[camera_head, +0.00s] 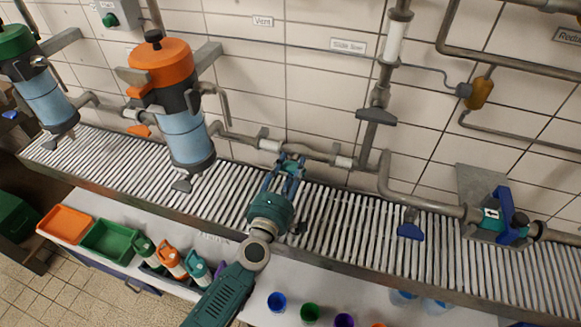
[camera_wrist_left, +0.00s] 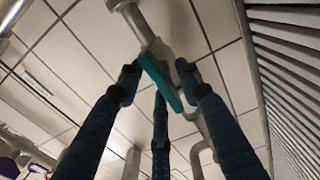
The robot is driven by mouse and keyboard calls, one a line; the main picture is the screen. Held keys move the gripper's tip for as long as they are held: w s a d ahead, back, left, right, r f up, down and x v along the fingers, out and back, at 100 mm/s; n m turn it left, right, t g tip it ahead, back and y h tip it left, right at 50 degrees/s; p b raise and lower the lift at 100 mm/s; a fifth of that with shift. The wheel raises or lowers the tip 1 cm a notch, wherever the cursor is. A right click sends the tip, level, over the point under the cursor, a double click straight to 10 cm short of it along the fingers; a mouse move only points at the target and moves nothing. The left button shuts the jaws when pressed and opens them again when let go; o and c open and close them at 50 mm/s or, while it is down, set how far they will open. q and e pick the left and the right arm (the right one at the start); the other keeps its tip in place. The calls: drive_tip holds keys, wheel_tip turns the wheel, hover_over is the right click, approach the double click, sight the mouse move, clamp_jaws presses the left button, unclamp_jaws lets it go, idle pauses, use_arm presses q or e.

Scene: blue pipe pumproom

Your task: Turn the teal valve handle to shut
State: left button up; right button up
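The teal valve handle (camera_wrist_left: 160,78) is a flat bar on a grey pipe fitting, seen slanting down to the right in the left wrist view. My left gripper (camera_wrist_left: 160,80) has its blue-grey fingers spread on either side of it, tips close to the handle; I cannot tell whether they touch it. In the head view, my left gripper (camera_head: 288,168) reaches over the slatted conveyor to the wall pipe and covers most of the handle. My right gripper is not in view.
The grey wall pipe (camera_head: 315,154) runs left and right of my gripper. A grey handle (camera_head: 376,116), a blue handle (camera_head: 411,231) and a blue valve (camera_head: 506,202) are to the right. An orange-topped filter (camera_head: 160,65) stands left. Bottles and cups line the front bench.

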use_arm(q)
clamp_jaws()
drive_tip(key=shift+m, duration=0.3)
drive_tip(key=shift+r+m+p, duration=0.1)
drive_tip(key=shift+m+p, duration=0.65)
drive_tip(key=shift+m, duration=0.25)
drive_tip(key=m+p, duration=0.1)
drive_tip(key=m, duration=0.3)
drive_tip(key=shift+s+d+p, duration=0.1)
drive_tip(key=shift+p, duration=0.3)
drive_tip(key=m+p, duration=0.1)
drive_tip(key=m, duration=0.4)
drive_tip(key=shift+m+p, duration=0.4)
drive_tip(key=m, duration=0.3)
drive_tip(key=m+p, duration=0.1)
drive_tip(key=m, duration=0.1)
drive_tip(key=shift+d+f+m, duration=0.1)
drive_tip(key=shift+f+m, duration=0.2)
drive_tip(key=shift+f, duration=0.05)
